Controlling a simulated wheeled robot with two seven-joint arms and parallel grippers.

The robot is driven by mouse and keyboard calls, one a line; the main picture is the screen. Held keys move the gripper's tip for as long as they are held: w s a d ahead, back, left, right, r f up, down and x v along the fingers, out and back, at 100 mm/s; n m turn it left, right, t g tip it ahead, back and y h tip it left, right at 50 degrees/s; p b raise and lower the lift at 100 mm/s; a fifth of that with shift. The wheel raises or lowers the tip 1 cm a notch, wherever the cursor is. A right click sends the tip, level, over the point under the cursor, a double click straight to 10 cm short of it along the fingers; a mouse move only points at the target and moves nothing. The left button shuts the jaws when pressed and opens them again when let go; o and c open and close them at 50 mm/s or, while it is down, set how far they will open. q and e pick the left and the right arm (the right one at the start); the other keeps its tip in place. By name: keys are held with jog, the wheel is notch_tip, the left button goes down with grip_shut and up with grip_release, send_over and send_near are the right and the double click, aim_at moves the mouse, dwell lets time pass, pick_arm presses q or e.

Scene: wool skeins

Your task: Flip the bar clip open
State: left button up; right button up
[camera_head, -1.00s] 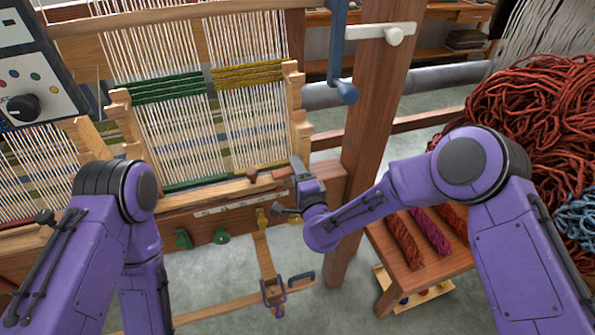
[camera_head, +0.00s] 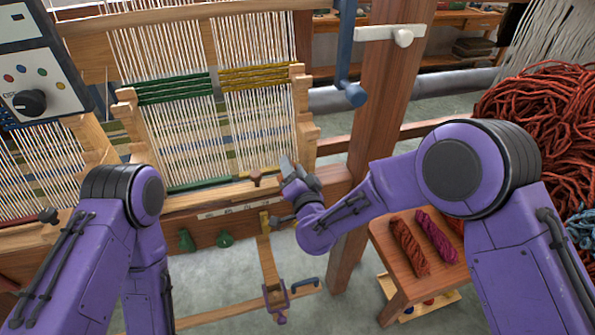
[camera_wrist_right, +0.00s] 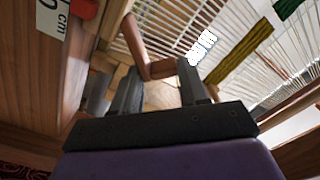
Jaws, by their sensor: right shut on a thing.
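The bar clip appears to be the reddish-brown wooden piece (camera_wrist_right: 135,42) in the right wrist view, with a short arm reaching between my fingertips. In the head view a small brown part (camera_head: 256,178) shows on the loom's front beam, just left of my right gripper. My right gripper (camera_head: 286,166) is at the beam's right part, tilted up and left. In the right wrist view its two dark fingers (camera_wrist_right: 158,78) are closed about the end of the brown piece. The gripper hides part of the piece in the head view. My left gripper is out of view.
The loom's front beam (camera_head: 215,201) carries a pale scale strip, and green knobs (camera_head: 224,240) hang below it. Warp threads rise behind it. A wooden post (camera_head: 385,120) stands close right of my gripper. A bench (camera_head: 392,265) with skeins is at right.

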jog(key=shift+s+a+r+n, duration=0.1)
jog(key=shift+a+r+n, duration=0.2)
jog(key=shift+n, duration=0.6)
jog(key=shift+a, duration=0.1)
jog(key=o, duration=0.8)
jog(key=shift+o, duration=0.2)
jog(key=shift+s+f, duration=0.1)
jog(key=b+v, duration=0.2)
jog(key=v, duration=0.8)
jog(key=shift+s+b, duration=0.2)
jog(key=shift+b, duration=0.15)
